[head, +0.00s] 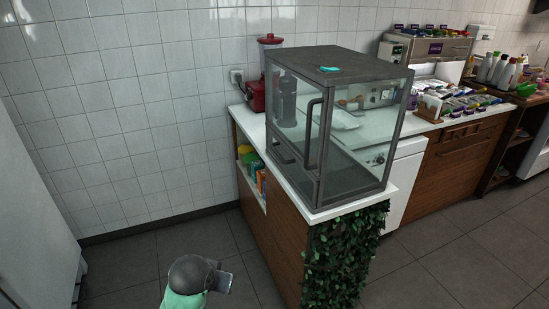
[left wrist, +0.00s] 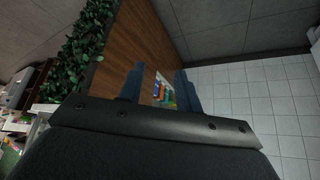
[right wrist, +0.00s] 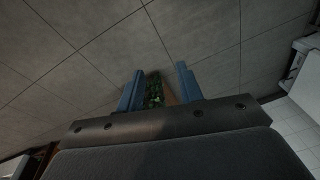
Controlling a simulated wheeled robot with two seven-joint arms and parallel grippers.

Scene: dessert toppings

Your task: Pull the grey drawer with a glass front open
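A grey-framed glass case (head: 350,62) stands on the white counter in the head view. Its left-facing glass front carries a tall dark handle (head: 311,136) and a short handle (head: 282,153) lower down. The front looks flush with the frame, so it appears shut. Which panel is the drawer is hard to tell. My left gripper (left wrist: 160,88) is open and empty in the left wrist view, apart from the wooden counter side. My right gripper (right wrist: 158,84) is open and empty in the right wrist view, above the floor. Neither gripper touches the case.
The counter side (head: 277,224) is wooden, with colourful packages (head: 254,165) on a shelf. Ivy (head: 343,258) hangs at its front corner. A red blender (head: 268,45) stands behind the case. A turquoise item (head: 330,69) lies on top. Tiled floor (head: 135,250) is free left of the counter.

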